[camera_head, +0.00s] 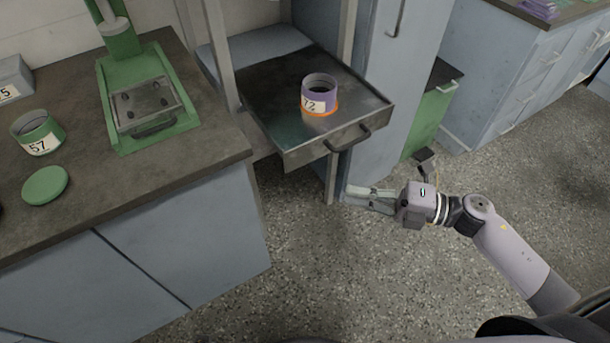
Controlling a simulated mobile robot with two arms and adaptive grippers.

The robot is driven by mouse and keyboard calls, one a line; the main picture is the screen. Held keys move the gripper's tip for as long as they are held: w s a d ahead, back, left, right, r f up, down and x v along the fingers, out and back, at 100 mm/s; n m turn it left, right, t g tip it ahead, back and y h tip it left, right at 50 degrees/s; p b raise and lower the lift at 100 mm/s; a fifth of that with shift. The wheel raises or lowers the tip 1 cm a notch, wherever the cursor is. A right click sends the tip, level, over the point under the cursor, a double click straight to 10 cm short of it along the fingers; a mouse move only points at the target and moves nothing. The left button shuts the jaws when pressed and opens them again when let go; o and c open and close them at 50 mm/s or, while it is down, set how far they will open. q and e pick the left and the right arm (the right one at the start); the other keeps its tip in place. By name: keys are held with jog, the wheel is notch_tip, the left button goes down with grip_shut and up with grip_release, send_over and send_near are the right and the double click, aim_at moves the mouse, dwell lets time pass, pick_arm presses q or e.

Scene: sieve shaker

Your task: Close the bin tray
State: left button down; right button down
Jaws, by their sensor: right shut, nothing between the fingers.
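The bin tray (262,105) is a dark metal drawer pulled out from a grey frame between the bench and a tall cabinet. Its handle (347,139) is on the front face at the right. A purple container (319,90) with an orange base and a label reading 72 stands upright on the tray. My right gripper (347,196) is shut and empty, below and slightly right of the tray's front, apart from the handle. Its fingers point left. My left gripper is not in view.
The dark bench (95,195) at left holds a green machine (155,135), a green jar (38,133) labelled 57 and a green lid (45,185). A tall grey cabinet (385,90) stands right of the tray. Speckled floor in front is clear.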

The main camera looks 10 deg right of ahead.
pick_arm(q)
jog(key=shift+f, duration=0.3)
pick_arm(e)
jog(key=w+a, duration=0.7)
jog(key=a, duration=0.2)
jog(key=shift+w, duration=0.4)
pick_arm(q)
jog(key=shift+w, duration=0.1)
pick_arm(e)
jog(key=shift+a, duration=0.1)
